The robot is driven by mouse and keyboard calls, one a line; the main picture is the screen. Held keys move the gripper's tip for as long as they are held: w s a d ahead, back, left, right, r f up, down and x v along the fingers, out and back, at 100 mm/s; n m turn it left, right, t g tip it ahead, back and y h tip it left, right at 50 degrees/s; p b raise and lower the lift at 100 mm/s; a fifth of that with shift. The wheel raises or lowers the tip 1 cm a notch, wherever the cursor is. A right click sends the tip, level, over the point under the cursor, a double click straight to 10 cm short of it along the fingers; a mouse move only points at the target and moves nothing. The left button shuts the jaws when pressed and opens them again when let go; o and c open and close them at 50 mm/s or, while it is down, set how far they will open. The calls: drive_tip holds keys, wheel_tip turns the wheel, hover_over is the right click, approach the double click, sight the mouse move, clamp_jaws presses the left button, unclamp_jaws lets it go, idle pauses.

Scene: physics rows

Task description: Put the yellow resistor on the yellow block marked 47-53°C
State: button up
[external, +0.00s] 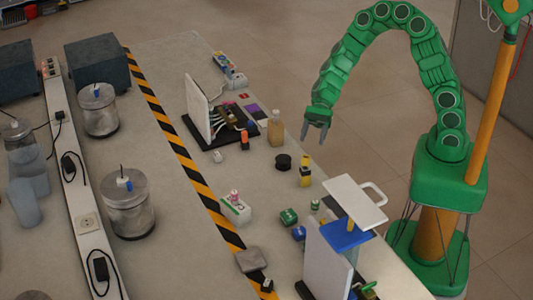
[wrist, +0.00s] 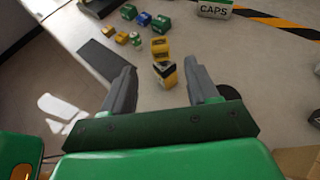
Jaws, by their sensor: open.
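My gripper (external: 313,137) is open and empty, hanging above the right side of the bench. In the wrist view its two fingers (wrist: 160,66) are spread apart. A yellow block (wrist: 160,47) stands there, and a yellow piece with a black and white band (wrist: 166,75) is just nearer, between the fingers in the picture. In the external view the yellow block (external: 305,182) is below my gripper, with a dark-topped yellow piece beside or on it. I cannot read the temperature marking or tell for certain which piece is the resistor. Nothing touches the fingers.
A black spool (external: 283,161) lies left of the yellow pieces. Green (external: 288,216) and blue (external: 299,233) blocks sit nearer the camera, by a white upright panel (external: 327,262). Striped tape crosses the bench.

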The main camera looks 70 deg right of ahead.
drive_tip(key=shift+d+r, duration=0.1)
drive_tip(key=shift+d, duration=0.15)
